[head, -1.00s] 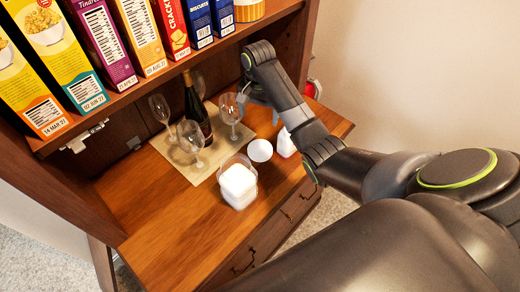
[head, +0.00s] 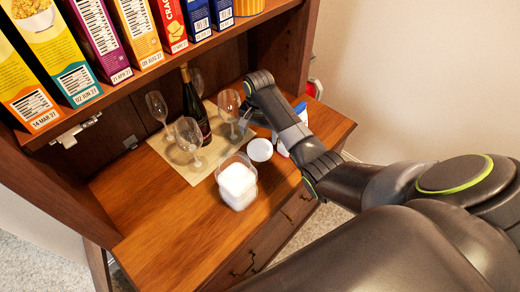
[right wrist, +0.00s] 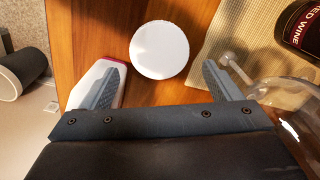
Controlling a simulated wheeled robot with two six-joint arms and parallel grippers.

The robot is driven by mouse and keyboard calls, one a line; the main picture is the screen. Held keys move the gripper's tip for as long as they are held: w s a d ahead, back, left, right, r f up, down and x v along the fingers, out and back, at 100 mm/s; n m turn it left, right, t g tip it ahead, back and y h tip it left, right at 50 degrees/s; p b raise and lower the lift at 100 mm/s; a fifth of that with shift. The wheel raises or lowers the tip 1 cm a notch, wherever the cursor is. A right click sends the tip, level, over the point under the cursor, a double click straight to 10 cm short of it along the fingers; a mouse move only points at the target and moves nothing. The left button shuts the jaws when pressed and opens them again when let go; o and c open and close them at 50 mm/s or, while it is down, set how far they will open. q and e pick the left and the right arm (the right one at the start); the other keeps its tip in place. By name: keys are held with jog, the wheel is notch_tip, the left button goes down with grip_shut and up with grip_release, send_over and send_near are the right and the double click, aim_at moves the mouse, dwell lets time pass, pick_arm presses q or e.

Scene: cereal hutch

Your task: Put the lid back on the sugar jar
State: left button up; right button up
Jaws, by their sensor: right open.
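The sugar jar (head: 237,188) is a clear, open-topped container filled with white, standing on the wooden counter. Its lid appears to be the white round disc (head: 260,149) lying flat on the counter just behind and right of the jar. My right gripper (head: 246,118) is above the counter behind the lid, partly hidden by its own arm. In the right wrist view my right gripper (right wrist: 161,68) is open and empty, with the lid (right wrist: 159,49) ahead between the lines of its two fingers. The jar is not in the right wrist view. My left gripper is not in view.
Wine glasses (head: 188,135) and a dark bottle (head: 191,105) stand on a woven mat (head: 172,160). One glass (right wrist: 290,95) is close to the right finger. A white, pink-edged item (right wrist: 88,80) lies by the left finger. Cereal boxes (head: 75,60) fill the shelf above. The counter's left is clear.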

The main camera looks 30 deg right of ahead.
aim_at(260, 148)
jog(key=shift+f, duration=1.1)
jog(key=shift+f, duration=0.1)
jog(key=shift+w+d+f, duration=0.1)
jog(key=shift+d+f, duration=0.05)
jog(key=shift+f, duration=1.1)
jog(key=shift+d+f, duration=0.1)
jog(key=shift+f, duration=1.15)
jog(key=c, duration=0.6)
jog(key=shift+o, duration=0.2)
jog(key=shift+r, duration=0.1)
